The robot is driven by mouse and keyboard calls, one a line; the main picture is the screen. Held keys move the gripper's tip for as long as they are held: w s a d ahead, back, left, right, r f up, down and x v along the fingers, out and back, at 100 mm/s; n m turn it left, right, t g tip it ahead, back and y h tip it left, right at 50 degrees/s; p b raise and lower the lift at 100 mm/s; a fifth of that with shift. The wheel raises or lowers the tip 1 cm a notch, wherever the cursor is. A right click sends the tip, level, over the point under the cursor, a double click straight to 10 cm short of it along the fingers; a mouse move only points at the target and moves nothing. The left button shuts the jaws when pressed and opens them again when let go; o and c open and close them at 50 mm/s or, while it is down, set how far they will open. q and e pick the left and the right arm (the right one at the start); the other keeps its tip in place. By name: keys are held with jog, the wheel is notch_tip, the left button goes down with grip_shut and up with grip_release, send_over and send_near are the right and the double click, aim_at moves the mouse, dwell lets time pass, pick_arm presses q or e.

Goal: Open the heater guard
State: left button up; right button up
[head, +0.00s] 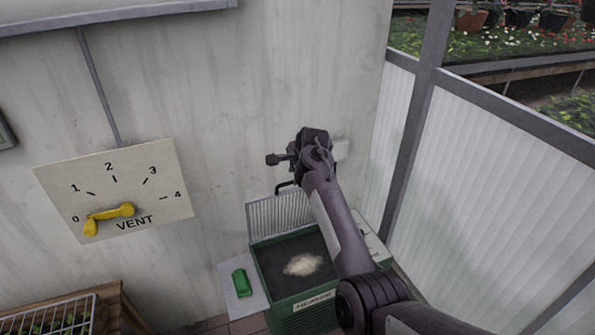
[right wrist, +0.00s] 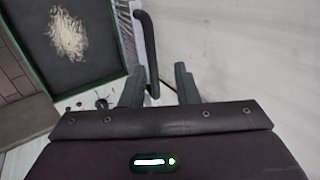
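The heater is a green box (head: 302,312) on the floor by the wall, with a dark open top and a pale patch in it. The heater guard (head: 275,214), a pale ribbed panel, stands raised at the box's back edge; its ribs also show in the right wrist view (right wrist: 126,30). Its black bar handle (head: 284,186) is at the guard's top. My right gripper (right wrist: 158,80) is open, and the handle (right wrist: 148,45) runs between its fingertips, with gaps visible on the sides. In the head view my right gripper is above the handle. My left gripper is out of view.
A yellow lever (head: 112,214) sits on a VENT dial plate (head: 150,180) on the wall. A green object (head: 242,282) lies on a pale surface left of the heater. A wooden planter (head: 108,300) is lower left. A ribbed partition (head: 480,190) bounds the right side.

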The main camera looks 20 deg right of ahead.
jog(key=shift+v, duration=1.45)
